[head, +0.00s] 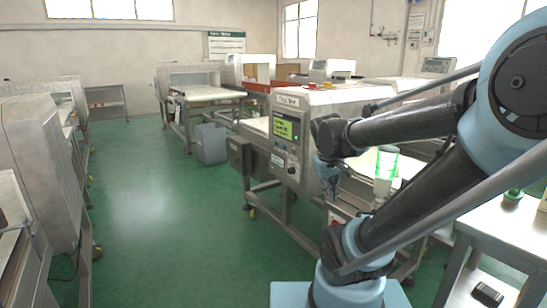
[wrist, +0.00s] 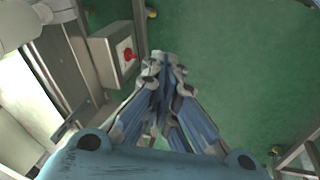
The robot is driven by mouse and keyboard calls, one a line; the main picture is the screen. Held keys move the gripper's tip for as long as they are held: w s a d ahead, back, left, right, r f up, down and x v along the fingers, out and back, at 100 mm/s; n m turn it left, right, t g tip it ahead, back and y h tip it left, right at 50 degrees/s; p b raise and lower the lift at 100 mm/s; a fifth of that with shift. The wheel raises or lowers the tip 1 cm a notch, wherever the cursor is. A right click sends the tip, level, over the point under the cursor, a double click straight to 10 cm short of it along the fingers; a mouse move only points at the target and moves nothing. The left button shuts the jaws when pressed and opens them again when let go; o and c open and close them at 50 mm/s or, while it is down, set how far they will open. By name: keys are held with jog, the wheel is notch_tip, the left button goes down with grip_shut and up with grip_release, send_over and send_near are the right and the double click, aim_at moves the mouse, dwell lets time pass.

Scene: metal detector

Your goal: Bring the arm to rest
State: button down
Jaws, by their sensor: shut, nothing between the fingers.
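My gripper (wrist: 164,72) is shut and empty in the wrist view, its fingertips together above the green floor. In the head view my gripper (head: 330,188) hangs at the end of my folded arm, pointing down in front of the nearest metal detector (head: 289,137). The arm's elbow is high at the right edge of that view. In the wrist view a red button (wrist: 129,54) on a grey box is left of the fingertips and apart from them.
A green-lit lamp (head: 386,162) stands beside my arm. A white-topped table (head: 500,222) with a small green object (head: 513,194) is at the right. Machines line the left side. The green floor (head: 150,215) between is clear.

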jog(key=s+f+m+y, duration=0.2)
jog(key=s+f, duration=0.4)
jog(key=s, duration=0.4)
jog(key=shift+m+g, duration=0.3)
jog(key=shift+m, duration=0.5)
jog(key=shift+s, duration=0.1)
jog(key=shift+w+a+f, duration=0.1)
jog(key=shift+w+f, duration=0.05)
jog(key=shift+w, duration=0.3)
